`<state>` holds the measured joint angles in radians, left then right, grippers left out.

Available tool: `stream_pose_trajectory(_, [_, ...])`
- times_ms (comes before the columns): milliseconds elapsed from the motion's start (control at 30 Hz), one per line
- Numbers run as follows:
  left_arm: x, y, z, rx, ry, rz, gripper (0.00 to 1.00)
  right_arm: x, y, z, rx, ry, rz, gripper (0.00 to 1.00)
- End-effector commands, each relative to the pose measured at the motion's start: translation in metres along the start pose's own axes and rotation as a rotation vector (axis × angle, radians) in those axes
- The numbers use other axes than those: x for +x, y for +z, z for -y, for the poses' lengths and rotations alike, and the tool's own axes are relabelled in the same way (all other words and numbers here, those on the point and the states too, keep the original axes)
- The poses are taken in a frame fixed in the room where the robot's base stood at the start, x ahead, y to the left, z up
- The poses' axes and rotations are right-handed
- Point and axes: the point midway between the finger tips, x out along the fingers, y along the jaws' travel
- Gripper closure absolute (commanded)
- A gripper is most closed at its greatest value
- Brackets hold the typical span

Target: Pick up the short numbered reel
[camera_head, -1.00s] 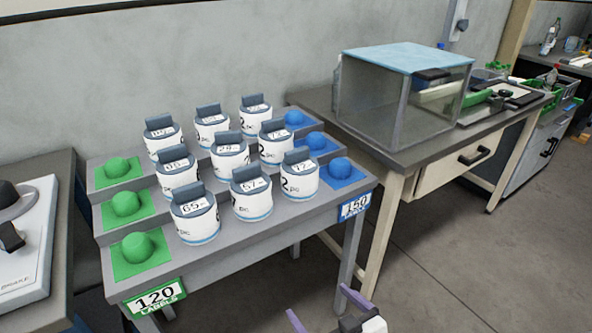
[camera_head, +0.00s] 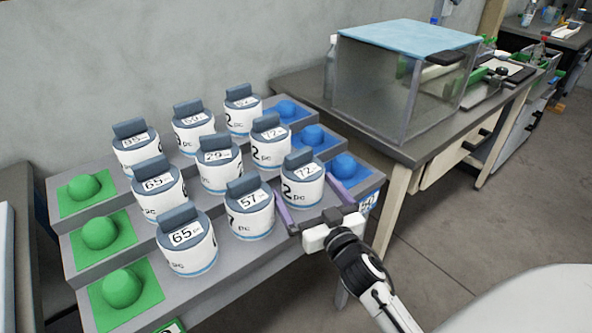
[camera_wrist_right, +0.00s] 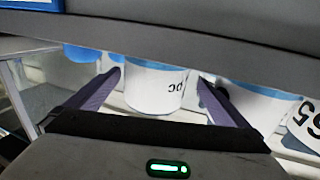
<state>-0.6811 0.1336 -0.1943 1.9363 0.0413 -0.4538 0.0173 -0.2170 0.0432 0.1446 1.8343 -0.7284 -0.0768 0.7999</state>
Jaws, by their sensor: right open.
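Several white reels with dark grey-blue tops and number labels stand in rows on a grey stepped rack (camera_head: 262,262). The front row has a reel marked 65 (camera_head: 188,252), one marked 57 (camera_head: 250,222) and one that looks like 72 (camera_head: 303,192). Behind are reels reading about 79 (camera_head: 220,177), 65 (camera_head: 163,200) and 72 (camera_head: 271,152). My right gripper (camera_head: 307,184) is open at the front right reel, one finger on each side of it. In the right wrist view this reel (camera_wrist_right: 155,88) shows between the fingers, gaps visible. My left gripper is out of view.
Green domes (camera_head: 122,288) on green pads line the rack's left side, blue domes (camera_head: 344,166) its right. The 57 reel stands close by my right gripper's left finger. A bench with a clear box (camera_head: 370,90) stands behind right.

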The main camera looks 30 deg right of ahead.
Motion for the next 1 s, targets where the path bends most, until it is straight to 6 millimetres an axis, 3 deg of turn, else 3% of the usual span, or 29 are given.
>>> stream_pose_trajectory(200, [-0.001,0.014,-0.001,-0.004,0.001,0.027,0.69,0.027,0.0,0.0,-0.002,-0.001,0.0,0.0])
stream_pose_trajectory(367, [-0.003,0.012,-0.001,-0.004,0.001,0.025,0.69,0.041,-0.002,-0.003,-0.001,0.0,-0.001,0.0])
stream_pose_trajectory(600, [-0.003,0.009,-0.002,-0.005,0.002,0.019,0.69,0.075,-0.002,-0.006,0.0,0.0,-0.001,0.0])
stream_pose_trajectory(900, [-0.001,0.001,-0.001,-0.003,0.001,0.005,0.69,0.081,-0.002,-0.006,0.0,0.0,0.001,0.0])
stream_pose_trajectory(1000, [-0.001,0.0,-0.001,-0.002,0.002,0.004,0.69,0.081,-0.002,-0.006,0.0,0.0,0.001,0.14])
